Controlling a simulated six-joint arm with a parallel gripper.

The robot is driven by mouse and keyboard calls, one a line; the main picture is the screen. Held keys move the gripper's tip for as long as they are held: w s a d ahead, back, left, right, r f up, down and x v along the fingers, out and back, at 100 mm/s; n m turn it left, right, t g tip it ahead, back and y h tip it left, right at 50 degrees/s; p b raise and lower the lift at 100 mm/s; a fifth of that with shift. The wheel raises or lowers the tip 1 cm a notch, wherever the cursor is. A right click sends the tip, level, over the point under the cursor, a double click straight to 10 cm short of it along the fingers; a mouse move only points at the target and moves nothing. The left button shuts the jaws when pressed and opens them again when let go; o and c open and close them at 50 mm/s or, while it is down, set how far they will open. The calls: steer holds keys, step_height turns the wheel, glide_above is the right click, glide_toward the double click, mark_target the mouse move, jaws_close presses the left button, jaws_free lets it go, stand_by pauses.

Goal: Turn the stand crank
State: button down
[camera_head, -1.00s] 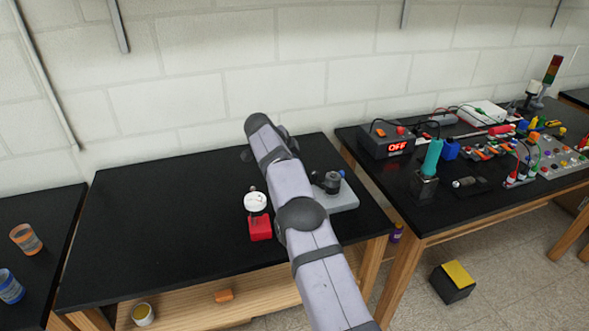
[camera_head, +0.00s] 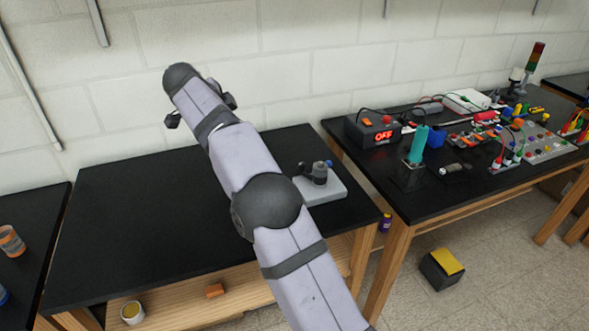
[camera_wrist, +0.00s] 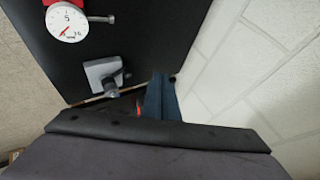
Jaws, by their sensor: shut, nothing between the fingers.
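The stand crank is a dark post with a short arm and a blue-grey knob (camera_head: 320,173) on a light grey base (camera_head: 335,188), at the right of the left black table. It also shows in the wrist view, with its grey base (camera_wrist: 101,72) left of my fingers. My gripper (camera_wrist: 160,78) is shut and empty, apart from the crank. In the head view my arm hides most of the gripper. A white dial gauge (camera_wrist: 66,22) with a red needle and red body stands at the top left of the wrist view; my arm hides it in the head view.
The left black table (camera_head: 130,220) is mostly bare. A second table at right holds a power box (camera_head: 372,132) reading OFF, a teal-handled tool (camera_head: 418,145) and several coloured parts. A white wall (camera_head: 270,70) stands close behind. A yellow-topped box (camera_head: 442,268) is on the floor.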

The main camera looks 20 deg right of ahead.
mark_target(300, 168)
steer(key=s+n+h, duration=0.2)
steer(key=s, duration=0.5)
steer(key=s+d+f+m+t+h, duration=0.1)
steer(key=s+d+f+m, duration=0.2)
steer(key=f+m, duration=0.6)
steer(key=shift+s+d+m+h, duration=0.25)
steer(key=shift+s+m+h, duration=0.15)
steer(key=shift+s+m, duration=0.45)
steer(key=shift+w, duration=0.2)
steer(key=p+x, duration=0.2)
steer(key=x, duration=0.8)
steer(key=p+x, duration=0.2)
steer(key=x, duration=0.8)
steer(key=shift+w+a+r, duration=0.1)
steer(key=shift+w+a, duration=0.05)
steer(key=shift+w, duration=0.15)
